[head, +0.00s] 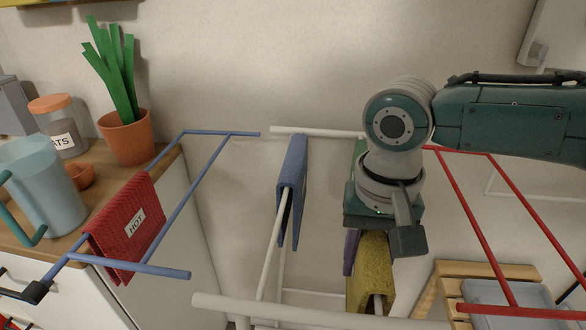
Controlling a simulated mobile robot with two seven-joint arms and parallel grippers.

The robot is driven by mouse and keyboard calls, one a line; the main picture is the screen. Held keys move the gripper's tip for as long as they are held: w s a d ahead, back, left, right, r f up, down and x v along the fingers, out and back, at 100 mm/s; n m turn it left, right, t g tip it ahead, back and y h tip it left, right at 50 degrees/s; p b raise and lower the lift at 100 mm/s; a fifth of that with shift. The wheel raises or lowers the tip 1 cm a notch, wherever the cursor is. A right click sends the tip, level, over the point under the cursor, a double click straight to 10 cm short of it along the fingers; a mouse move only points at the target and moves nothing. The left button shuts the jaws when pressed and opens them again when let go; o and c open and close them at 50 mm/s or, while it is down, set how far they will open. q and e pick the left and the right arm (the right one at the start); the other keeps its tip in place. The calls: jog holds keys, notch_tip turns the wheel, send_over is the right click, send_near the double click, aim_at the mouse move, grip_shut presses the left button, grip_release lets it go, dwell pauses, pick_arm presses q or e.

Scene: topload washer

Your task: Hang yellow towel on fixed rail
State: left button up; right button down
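The yellow towel (374,273) is in the centre right of the head view, draped as a folded piece, with a white bar end showing at its lower edge. It appears to straddle that white rail. My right gripper (393,236) points down right above the towel and overlaps its top edge. One dark finger shows; the other finger and any grip on the towel are hidden. The white fixed frame (300,311) of the rack runs across the middle. My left gripper is not in view.
A blue towel (291,190) hangs on a white rail left of the yellow one. Purple (351,252) and green (360,147) pieces show partly behind my gripper. A red towel (128,227) hangs on the blue wing (187,217). A red wing (463,202) is at right. A counter holds a potted plant (126,135) and pitcher (45,190).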

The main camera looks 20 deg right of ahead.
jog(key=shift+c, duration=1.8)
grip_release()
notch_tip(320, 180, up, 10)
jog(key=shift+f+p, duration=0.1)
jog(key=shift+p, duration=1)
